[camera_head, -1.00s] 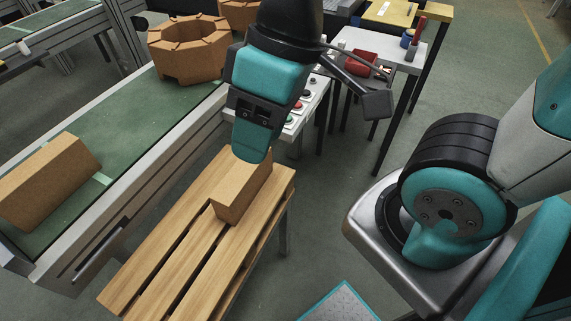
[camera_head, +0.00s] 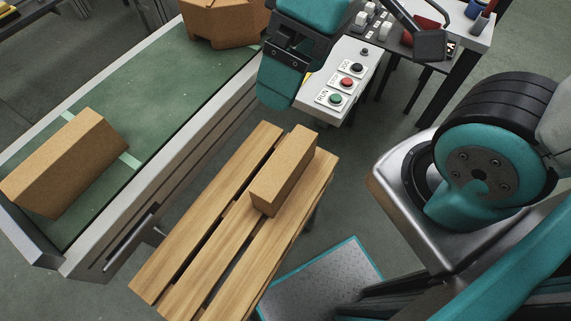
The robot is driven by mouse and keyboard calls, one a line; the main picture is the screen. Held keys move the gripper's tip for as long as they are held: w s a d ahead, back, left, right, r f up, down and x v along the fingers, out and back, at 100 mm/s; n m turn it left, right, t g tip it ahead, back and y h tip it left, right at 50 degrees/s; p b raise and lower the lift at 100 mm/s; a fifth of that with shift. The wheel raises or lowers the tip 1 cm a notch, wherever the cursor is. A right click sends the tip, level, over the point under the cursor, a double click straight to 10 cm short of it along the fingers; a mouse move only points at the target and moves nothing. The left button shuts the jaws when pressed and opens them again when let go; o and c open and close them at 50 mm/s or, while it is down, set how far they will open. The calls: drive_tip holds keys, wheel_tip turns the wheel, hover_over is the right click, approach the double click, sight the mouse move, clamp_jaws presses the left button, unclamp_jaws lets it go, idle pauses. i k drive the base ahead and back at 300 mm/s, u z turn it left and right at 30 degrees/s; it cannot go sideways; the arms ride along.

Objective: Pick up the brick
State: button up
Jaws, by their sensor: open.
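A tan rectangular brick (camera_head: 284,170) lies on the slatted wooden pallet table (camera_head: 222,228), near its far end. My gripper (camera_head: 278,100) is above and beyond the brick, to its upper left in the picture, and apart from it. One teal finger shows plainly; the other finger is hidden behind it. The gripper is open and nothing shows in it.
The green conveyor (camera_head: 150,110) with a metal side rail runs along the left. A button panel (camera_head: 344,82) is just right of my gripper. A metal floor plate (camera_head: 325,285) lies right of the pallet.

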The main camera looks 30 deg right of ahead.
sight(269, 192)
drive_tip(key=k, duration=1)
drive_tip(key=z, duration=0.9)
drive_tip(key=i, duration=0.85)
drive_tip(key=u, duration=1.3)
